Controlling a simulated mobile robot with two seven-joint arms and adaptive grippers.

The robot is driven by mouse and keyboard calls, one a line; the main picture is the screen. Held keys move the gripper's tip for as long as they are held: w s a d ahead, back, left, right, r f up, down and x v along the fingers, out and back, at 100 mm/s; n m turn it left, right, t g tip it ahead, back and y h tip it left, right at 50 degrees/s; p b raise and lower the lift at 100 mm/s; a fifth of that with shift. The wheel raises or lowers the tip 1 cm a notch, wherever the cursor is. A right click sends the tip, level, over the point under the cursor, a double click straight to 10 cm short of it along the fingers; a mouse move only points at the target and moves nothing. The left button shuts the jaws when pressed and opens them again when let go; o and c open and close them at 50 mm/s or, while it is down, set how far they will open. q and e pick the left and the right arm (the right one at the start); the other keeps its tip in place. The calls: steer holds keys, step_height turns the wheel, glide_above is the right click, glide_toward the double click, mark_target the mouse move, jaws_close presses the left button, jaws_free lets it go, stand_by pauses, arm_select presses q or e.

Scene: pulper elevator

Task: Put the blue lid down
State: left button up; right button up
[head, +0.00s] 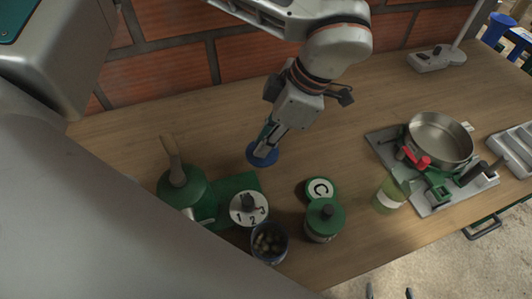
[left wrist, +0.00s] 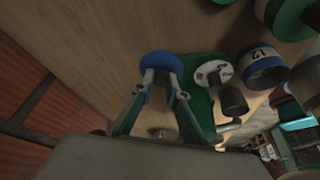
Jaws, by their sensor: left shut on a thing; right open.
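The blue lid (head: 264,157) is at the tips of my left gripper (head: 266,145), over the bare wood just behind the green mat. It also shows in the left wrist view (left wrist: 161,61), pinched at the fingertips of my left gripper (left wrist: 160,80). The lid looks level and very close to the table; I cannot tell whether it touches. Two dark tips at the bottom edge of the head view look like my right gripper (head: 389,293), apart and empty.
An open blue-rimmed jar (head: 269,243), a green-lidded jar (head: 325,219) and a "C" lid (head: 320,189) stand nearby. A steel pan (head: 440,139) is right. The table's centre is clear.

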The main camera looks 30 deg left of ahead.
arm_select(q)
step_height(320, 180, down, 4)
steer(key=shift+f+b, duration=0.2)
steer(key=shift+b, duration=0.15)
steer(key=shift+f, duration=0.2)
steer(key=o, duration=0.9)
steer(key=shift+r, duration=0.1)
steer(key=p+v, duration=0.1)
steer(key=v, duration=1.1)
